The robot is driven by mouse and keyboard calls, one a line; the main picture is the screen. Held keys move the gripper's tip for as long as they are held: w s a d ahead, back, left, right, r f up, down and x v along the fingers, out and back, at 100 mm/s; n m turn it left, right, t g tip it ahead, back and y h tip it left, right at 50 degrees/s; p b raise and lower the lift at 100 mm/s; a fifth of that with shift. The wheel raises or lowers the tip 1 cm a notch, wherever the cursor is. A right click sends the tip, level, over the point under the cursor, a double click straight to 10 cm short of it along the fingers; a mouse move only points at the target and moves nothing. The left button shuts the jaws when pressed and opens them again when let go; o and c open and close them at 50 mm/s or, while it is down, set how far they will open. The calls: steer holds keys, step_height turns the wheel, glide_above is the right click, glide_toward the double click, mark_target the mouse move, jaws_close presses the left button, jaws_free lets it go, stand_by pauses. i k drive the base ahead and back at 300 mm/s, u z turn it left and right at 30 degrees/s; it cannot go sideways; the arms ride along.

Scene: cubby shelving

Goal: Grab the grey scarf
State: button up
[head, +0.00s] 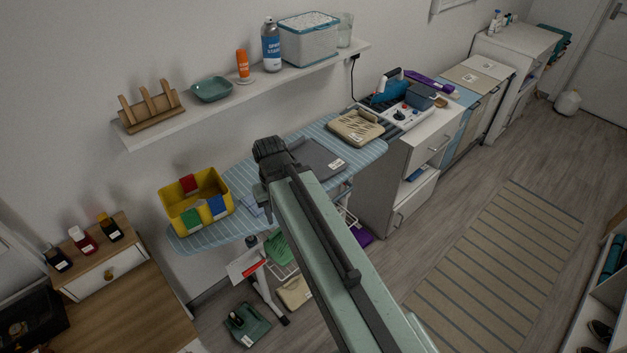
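A flat dark grey piece (320,160) with a small white label lies on the blue striped ironing board (365,160). It looks like folded cloth and may be the grey scarf, but I cannot tell for sure. My arm reaches up from the bottom of the head view, and my gripper (268,150) is at its far end. In the picture the gripper is just left of the grey piece, and my arm covers part of that piece's left side. The fingers are dark and seen from behind, so their opening is hidden. I cannot tell whether they touch anything.
A yellow bin (170,207) with coloured patches stands on the board's left end. A wall shelf (215,103) with several items hangs above. A white cabinet (425,150) stands right. The striped rug (500,265) is clear.

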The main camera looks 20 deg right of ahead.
mark_target(324, 165)
steer(key=k, duration=0.35)
steer(key=z, duration=0.4)
steer(key=i, duration=0.55)
steer(key=u, duration=4.2)
steer(key=k, duration=1.55)
steer(key=z, duration=0.35)
